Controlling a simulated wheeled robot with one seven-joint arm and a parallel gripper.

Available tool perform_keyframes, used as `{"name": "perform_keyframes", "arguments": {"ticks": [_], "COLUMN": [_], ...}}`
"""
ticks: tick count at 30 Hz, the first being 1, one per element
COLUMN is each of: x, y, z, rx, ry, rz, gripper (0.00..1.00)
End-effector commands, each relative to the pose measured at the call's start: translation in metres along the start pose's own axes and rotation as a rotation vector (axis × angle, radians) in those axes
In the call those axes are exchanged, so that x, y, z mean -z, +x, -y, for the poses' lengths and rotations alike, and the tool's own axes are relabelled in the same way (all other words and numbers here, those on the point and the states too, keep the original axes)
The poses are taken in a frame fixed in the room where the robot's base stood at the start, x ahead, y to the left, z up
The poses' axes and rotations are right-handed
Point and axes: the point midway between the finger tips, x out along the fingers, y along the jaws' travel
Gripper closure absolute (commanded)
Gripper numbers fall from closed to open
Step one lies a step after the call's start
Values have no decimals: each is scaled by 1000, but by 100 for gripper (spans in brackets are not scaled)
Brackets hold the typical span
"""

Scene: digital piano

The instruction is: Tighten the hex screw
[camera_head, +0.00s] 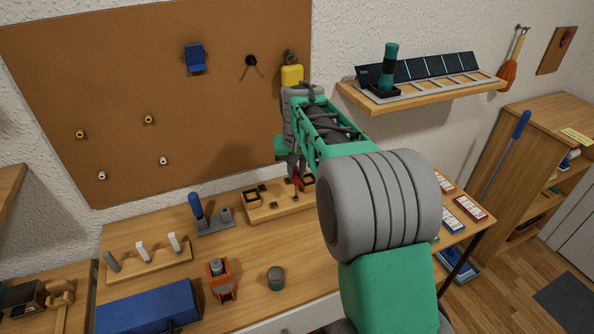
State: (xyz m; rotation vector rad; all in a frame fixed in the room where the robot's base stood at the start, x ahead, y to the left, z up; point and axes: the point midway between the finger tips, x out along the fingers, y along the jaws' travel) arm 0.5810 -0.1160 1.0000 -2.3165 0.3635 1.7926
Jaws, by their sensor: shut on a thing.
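My gripper (294,172) is at the far end of my green and grey arm, low over the back of the workbench (245,255). It is shut on a small red tool (296,183) that points down. The tool's tip is over a wooden block with dark square recesses (262,212). I cannot tell whether the tip touches the block. The hex screw cannot be made out; my arm hides the block's right part, and the details there are too small.
Left of the block stands a blue-handled tool on a grey base (214,220). A peg rack (148,262), a blue box (150,307), an orange fixture (220,280) and a dark round pot (276,278) stand nearer. A wall shelf (440,92) juts out above right.

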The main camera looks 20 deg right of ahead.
Motion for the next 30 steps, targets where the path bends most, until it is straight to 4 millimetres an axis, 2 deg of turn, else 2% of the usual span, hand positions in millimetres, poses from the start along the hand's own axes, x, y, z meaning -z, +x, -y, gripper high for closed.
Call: {"name": "perform_keyframes", "arguments": {"ticks": [2, 6, 8, 17, 24, 30], "x": [-1, -1, -1, -1, 0, -1], "y": [1, 0, 1, 3, 4, 6], "z": [1, 4, 4, 3, 6, 5], "rx": [-14, -85, -106, -120, -217, -232], "ry": [49, 321, 400, 456, 819, 876], "rz": [5, 6, 6, 7, 8, 9], "gripper": [100, 100, 100, 100, 100, 100]}}
